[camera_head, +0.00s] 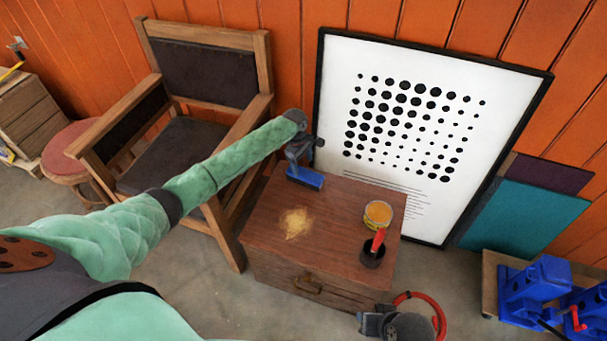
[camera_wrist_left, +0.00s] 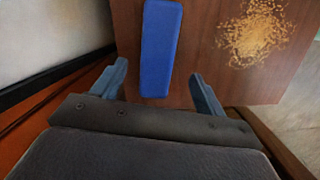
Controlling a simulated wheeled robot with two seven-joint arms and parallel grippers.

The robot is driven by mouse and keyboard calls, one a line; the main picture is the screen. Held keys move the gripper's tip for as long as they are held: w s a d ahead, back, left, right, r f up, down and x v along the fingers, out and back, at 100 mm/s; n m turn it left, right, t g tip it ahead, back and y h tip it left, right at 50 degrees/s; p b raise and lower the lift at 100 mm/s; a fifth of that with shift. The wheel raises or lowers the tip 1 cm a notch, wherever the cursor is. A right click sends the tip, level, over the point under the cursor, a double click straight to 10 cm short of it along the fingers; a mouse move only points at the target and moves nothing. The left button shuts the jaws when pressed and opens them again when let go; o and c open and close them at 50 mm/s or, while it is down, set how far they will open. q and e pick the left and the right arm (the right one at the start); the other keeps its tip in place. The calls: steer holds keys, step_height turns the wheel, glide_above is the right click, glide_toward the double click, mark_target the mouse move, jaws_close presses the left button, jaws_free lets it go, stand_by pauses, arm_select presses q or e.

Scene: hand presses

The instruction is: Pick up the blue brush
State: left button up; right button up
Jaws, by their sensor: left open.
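The blue brush (camera_head: 305,178) lies on the back left part of the wooden chest top (camera_head: 336,199). In the left wrist view the brush (camera_wrist_left: 161,45) is a long blue block running away from me. My left gripper (camera_head: 299,155) is open and empty just above and behind it. In the left wrist view the two fingers of the gripper (camera_wrist_left: 158,75) stand on either side of the brush's near end, with gaps on both sides. I cannot tell how far above the brush they are.
Yellow dust (camera_head: 296,222), an open yellow tin (camera_head: 378,214) and a dark cup with a red-handled tool (camera_head: 373,250) are on the chest. A wooden armchair (camera_head: 200,100) stands left. A framed dotted poster (camera_head: 420,120) leans behind. Blue presses (camera_head: 535,285) stand at right.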

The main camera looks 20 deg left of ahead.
mark_target(305, 173)
arm_select(q)
steer(key=shift+w+a+f+n, duration=0.2)
steer(key=shift+f+n, duration=0.25)
steer(key=shift+n, duration=0.15)
steer(key=shift+f, duration=0.25)
steer(key=shift+s+d+f, duration=0.15)
steer(key=shift+d+f, duration=0.15)
steer(key=shift+f, duration=0.25)
steer(key=shift+d+f+p, duration=0.1)
steer(key=shift+d+f, duration=0.1)
steer(key=shift+f, duration=0.75)
steer(key=shift+d+f+p, duration=0.1)
steer(key=shift+d+f, duration=0.05)
steer(key=shift+f, duration=0.8)
steer(key=shift+d+f+p, duration=0.1)
steer(key=shift+d+f, duration=0.1)
steer(key=shift+f, duration=0.75)
steer(key=c, duration=1.2)
steer(key=shift+o, duration=0.2)
steer(key=shift+r, duration=0.15)
